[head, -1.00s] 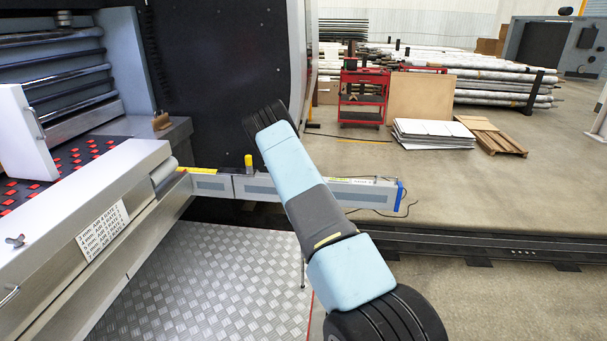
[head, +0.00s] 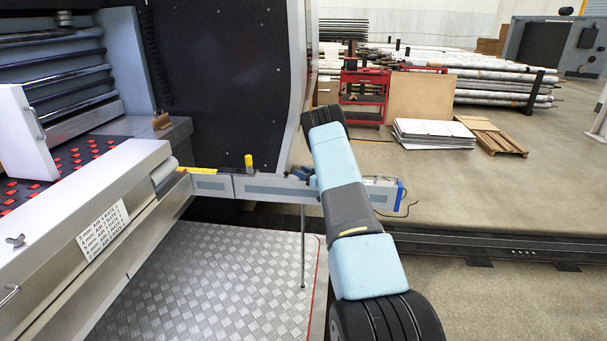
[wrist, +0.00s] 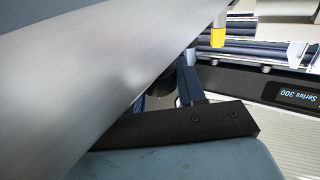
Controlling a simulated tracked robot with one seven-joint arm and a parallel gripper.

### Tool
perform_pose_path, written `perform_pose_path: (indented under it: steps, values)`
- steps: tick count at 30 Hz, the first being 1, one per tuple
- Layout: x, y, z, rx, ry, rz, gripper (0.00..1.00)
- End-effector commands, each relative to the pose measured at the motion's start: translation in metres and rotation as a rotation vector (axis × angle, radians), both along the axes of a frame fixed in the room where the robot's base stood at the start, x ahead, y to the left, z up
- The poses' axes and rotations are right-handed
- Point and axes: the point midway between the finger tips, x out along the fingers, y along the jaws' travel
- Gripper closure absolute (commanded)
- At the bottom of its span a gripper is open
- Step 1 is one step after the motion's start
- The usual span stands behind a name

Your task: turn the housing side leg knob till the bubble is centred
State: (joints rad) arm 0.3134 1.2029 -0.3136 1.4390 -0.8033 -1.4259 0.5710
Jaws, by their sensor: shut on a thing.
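My gripper (head: 300,173) shows as small dark blue parts at the far side of the grey beam, above a thin upright leg (head: 303,250). In the wrist view a dark blue finger (wrist: 186,82) rises from the black gripper mount. A dark rounded thing (wrist: 160,102), seemingly the housing side leg knob, sits at the shut jaws. A large smooth grey metal surface (wrist: 90,85) hides much of it. No bubble can be made out in either view.
The grey beam (head: 265,188) carries a yellow post (head: 248,160) and has a blue end (head: 401,193). The dark machine housing (head: 220,80) stands behind it. Checkered plate (head: 230,270) covers the floor in front. A red cart (head: 363,95) is farther back.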

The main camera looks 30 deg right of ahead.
Motion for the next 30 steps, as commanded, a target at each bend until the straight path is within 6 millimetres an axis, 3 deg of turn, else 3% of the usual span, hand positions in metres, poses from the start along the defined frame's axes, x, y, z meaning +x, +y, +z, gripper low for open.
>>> perform_pose_path:
  steps: [18,19,25,30]
  values:
    - [0.0001,0.0001,0.0000,0.000,0.000,0.044,0.91]
    - [0.0001,0.0003,0.0000,0.000,0.000,0.044,0.58]
    - [0.0002,0.0004,0.0001,0.000,0.000,0.044,0.40]
    - [0.0003,0.0006,0.0001,0.000,0.000,0.044,0.40]
